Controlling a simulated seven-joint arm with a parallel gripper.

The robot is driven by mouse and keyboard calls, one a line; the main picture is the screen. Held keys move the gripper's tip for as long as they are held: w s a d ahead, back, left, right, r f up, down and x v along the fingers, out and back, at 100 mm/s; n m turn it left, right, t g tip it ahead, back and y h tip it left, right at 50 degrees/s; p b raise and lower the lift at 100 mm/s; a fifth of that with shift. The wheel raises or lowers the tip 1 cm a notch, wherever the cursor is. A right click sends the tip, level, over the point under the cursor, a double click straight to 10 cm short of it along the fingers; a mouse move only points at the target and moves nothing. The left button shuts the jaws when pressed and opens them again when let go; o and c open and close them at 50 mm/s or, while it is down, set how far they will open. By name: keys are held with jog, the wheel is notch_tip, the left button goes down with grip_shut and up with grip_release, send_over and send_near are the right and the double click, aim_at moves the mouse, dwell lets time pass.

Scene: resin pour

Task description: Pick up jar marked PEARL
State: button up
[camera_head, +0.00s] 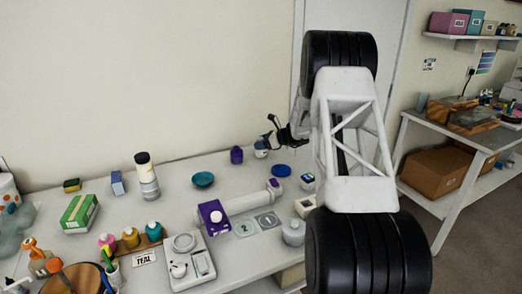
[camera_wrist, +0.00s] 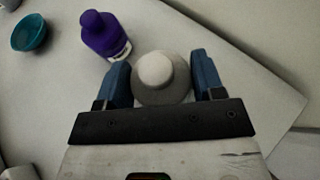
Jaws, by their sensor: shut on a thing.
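A pale jar with a round white cap (camera_wrist: 156,69) stands between the two blue fingers of my gripper (camera_wrist: 162,78) in the wrist view. The fingers are shut on its sides. The same white jar (camera_head: 261,154) shows small at the back of the table in the head view, below my dark gripper (camera_head: 272,141). No label can be read on it, so I cannot confirm PEARL. I cannot tell whether its base touches the table.
A purple bottle (camera_wrist: 102,34) stands close beside the jar, on its left. A teal bowl (camera_wrist: 29,34) is farther left. A blue disc (camera_head: 281,170) lies in front of the jar. A purple box (camera_head: 213,215) and a scale (camera_head: 187,262) stand nearer the front.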

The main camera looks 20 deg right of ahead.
jog(key=shift+r, duration=0.1)
jog(key=shift+r, duration=0.65)
notch_tip(320, 180, up, 2)
jog(key=shift+r, duration=0.1)
jog(key=s+a, duration=0.2)
jog(key=s, duration=0.5)
jog(key=s+a+r, duration=0.1)
jog(key=s+a, duration=0.1)
jog(key=s, duration=0.6)
jog(key=shift+s+a+r, duration=0.15)
jog(key=shift+a, duration=0.2)
